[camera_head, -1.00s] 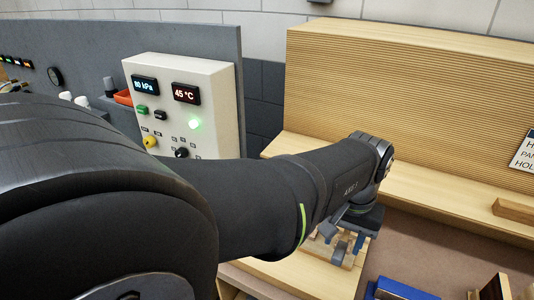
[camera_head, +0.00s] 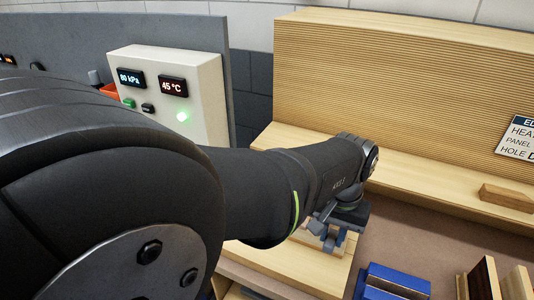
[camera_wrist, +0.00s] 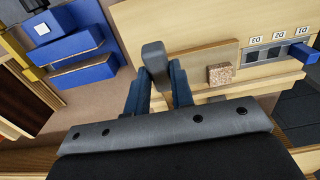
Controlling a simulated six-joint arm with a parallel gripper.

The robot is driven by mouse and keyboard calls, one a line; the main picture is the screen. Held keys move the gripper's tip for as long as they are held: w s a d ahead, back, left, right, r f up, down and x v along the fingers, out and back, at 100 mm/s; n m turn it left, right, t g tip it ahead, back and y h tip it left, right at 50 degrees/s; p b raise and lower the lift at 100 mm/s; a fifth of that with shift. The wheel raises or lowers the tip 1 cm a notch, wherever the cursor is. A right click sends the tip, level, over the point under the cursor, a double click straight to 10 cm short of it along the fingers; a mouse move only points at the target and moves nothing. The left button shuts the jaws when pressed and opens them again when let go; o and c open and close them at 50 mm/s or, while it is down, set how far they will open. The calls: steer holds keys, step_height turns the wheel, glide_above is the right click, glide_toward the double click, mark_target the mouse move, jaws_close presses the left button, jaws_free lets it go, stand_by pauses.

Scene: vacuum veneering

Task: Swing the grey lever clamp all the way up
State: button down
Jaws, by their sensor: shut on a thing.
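My gripper (camera_wrist: 160,88) is shut on the grey lever clamp (camera_wrist: 154,58). In the wrist view the lever's rounded grey end shows between and just beyond my two blue-grey fingers. In the head view my gripper (camera_head: 332,232) is low over a pale wooden board, just below my wrist. The clamp's base and pivot are hidden by my fingers and wrist, so I cannot tell the lever's angle.
A blue block (camera_head: 396,282) and upright dark panels (camera_head: 484,280) stand to the right of my gripper. A wooden bar (camera_head: 507,197) lies further right. The wrist view shows a speckled block (camera_wrist: 221,75) beside labelled slots (camera_wrist: 277,53). A control box (camera_head: 170,90) stands behind my arm.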

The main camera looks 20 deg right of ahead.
steer(key=shift+w+d+r+g+y, duration=0.15)
steer(key=shift+r+g+y, duration=0.05)
steer(key=shift+r, duration=0.15)
steer(key=shift+w+d+r+g+y, duration=0.1)
steer(key=shift+w+r+g+y, duration=0.1)
steer(key=shift+r, duration=0.1)
steer(key=w+d+r+g+y, duration=0.2)
steer(key=r, duration=0.1)
steer(key=w+d+r+g+y, duration=0.1)
steer(key=r, duration=0.1)
steer(key=shift+d+r, duration=0.1)
steer(key=shift+r, duration=0.05)
steer(key=shift+w+d+r+g+y, duration=0.7)
steer(key=shift+r+g+y, duration=0.05)
steer(key=shift+g+y, duration=0.05)
steer(key=c, duration=1.2)
jaws_free()
steer(key=shift+c, duration=0.2)
